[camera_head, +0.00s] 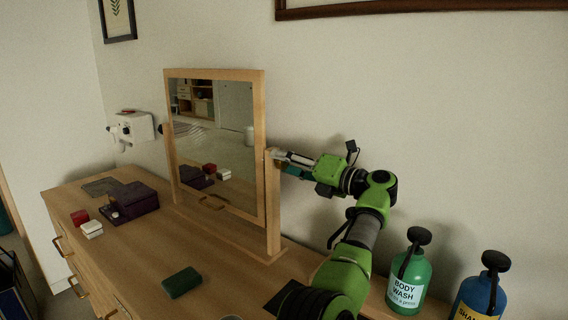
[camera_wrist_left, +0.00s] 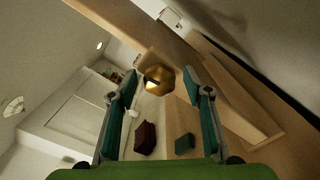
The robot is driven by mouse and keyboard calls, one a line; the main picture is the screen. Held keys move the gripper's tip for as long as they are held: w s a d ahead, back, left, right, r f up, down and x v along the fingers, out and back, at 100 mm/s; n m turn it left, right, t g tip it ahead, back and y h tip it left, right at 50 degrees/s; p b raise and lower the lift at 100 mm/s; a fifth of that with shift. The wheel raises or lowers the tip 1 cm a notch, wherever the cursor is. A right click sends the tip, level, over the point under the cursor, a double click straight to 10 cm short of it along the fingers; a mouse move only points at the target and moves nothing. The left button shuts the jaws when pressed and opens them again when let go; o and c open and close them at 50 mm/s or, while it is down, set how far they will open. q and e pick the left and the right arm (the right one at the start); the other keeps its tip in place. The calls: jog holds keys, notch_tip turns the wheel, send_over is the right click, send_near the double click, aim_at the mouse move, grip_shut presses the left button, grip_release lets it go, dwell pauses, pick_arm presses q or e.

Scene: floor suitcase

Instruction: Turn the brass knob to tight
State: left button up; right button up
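The brass knob (camera_wrist_left: 158,80) shows in the left wrist view as a six-sided gold piece with a dark mark on its face. It sits on the wooden side post of the mirror (camera_head: 215,140). My left gripper (camera_wrist_left: 160,82) is open, with a teal-padded finger on either side of the knob in that view; I cannot tell whether they touch it. In the head view my left gripper (camera_head: 279,160) reaches the right post from the right, and the knob is mostly hidden there. My right gripper is not in view.
The mirror stands on a wooden dresser (camera_head: 225,270). A purple box (camera_head: 133,200), red and white small boxes (camera_head: 86,223) and a green block (camera_head: 181,282) lie on it. Body wash (camera_head: 406,285) and shampoo (camera_head: 478,295) bottles stand at right, near my arm.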

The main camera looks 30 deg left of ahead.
pick_arm(q)
jog(key=c, duration=1.1)
jog(key=shift+m+p, duration=0.35)
jog(key=shift+m, duration=0.45)
jog(key=o, duration=1.1)
jog(key=shift+a, duration=0.1)
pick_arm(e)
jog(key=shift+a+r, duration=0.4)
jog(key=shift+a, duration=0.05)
pick_arm(q)
jog(key=shift+d, duration=0.25)
jog(key=d, duration=0.7)
jog(key=shift+s, duration=0.3)
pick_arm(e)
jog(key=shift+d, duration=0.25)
